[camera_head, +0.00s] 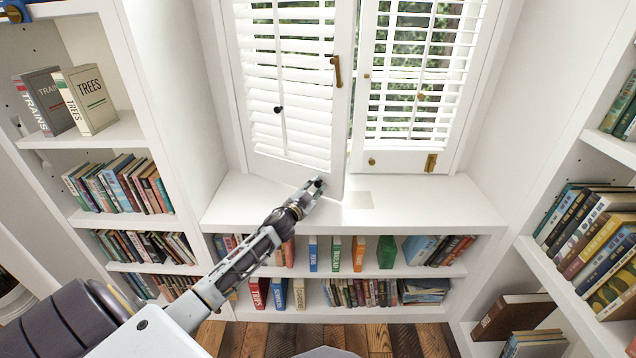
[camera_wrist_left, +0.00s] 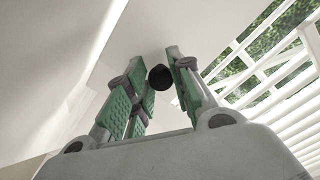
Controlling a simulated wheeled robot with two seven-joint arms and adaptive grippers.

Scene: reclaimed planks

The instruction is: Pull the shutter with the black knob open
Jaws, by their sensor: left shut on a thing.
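The left louvred shutter (camera_head: 292,160) is white and stands ajar, its right edge swung out toward me over the white sill. My left gripper (camera_head: 316,186) is at its lower right corner. In the left wrist view my left gripper (camera_wrist_left: 158,85) is shut on the black knob (camera_wrist_left: 159,77), which sits between the green-padded fingers. In the head view the fingers mostly cover that knob. A small dark bead (camera_head: 278,109) sits on this shutter's tilt rod. The right shutter (camera_head: 400,160) looks shut, with a brass knob (camera_head: 371,161) low on its left side. My right gripper is not in view.
The white sill (camera_head: 430,195) is bare, with books on shelves below it. Bookcases with several books flank the window; the left bookcase wall (camera_head: 170,90) is close to the left shutter. A brass handle (camera_head: 337,71) is on the left shutter's right edge.

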